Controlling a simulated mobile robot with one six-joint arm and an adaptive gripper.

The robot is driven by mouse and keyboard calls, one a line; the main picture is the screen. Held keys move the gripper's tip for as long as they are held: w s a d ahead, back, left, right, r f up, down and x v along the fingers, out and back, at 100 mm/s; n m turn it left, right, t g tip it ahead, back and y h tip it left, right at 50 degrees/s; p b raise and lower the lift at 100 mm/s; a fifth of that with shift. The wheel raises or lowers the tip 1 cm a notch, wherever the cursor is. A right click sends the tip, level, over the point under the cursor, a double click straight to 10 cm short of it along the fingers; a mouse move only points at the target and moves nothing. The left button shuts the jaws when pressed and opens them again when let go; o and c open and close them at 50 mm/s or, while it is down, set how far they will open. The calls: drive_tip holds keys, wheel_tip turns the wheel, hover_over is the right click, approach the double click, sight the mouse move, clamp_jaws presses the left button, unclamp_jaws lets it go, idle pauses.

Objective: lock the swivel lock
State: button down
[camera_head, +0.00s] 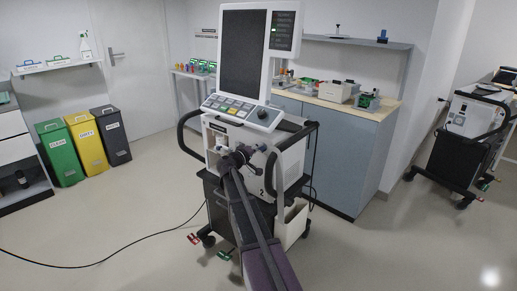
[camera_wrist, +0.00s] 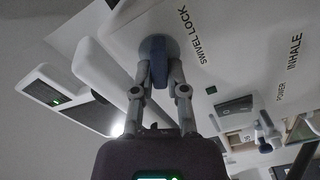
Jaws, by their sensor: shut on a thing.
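The swivel lock is a blue knob (camera_wrist: 154,45) on the white ventilator housing, beside the printed words SWIVEL LOCK in the wrist view. My gripper (camera_wrist: 159,72) has its two fingers closed on either side of the knob's blue grip. In the head view my gripper (camera_head: 241,154) is at the front of the ventilator (camera_head: 290,165), under its tilted control panel. The swivel lock cannot be made out there behind my arm.
The ventilator's dark screen (camera_head: 243,50) stands above the panel. A black handle (camera_head: 187,135) curves out at its left side. A cable (camera_head: 120,259) lies on the floor at left. A grey counter (camera_head: 340,150) stands behind, and another ventilator (camera_head: 468,125) at right.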

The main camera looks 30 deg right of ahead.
drive_tip(key=n, duration=0.5)
drive_tip(key=shift+f, duration=0.2)
drive_tip(key=shift+n, duration=0.3)
drive_tip(key=c, duration=0.7)
unclamp_jaws()
drive_tip(key=shift+o, duration=0.2)
drive_tip(key=shift+a, duration=0.15)
drive_tip(key=v, duration=1.1)
drive_tip(key=shift+a, duration=0.35)
drive_tip(key=shift+s+f, duration=0.1)
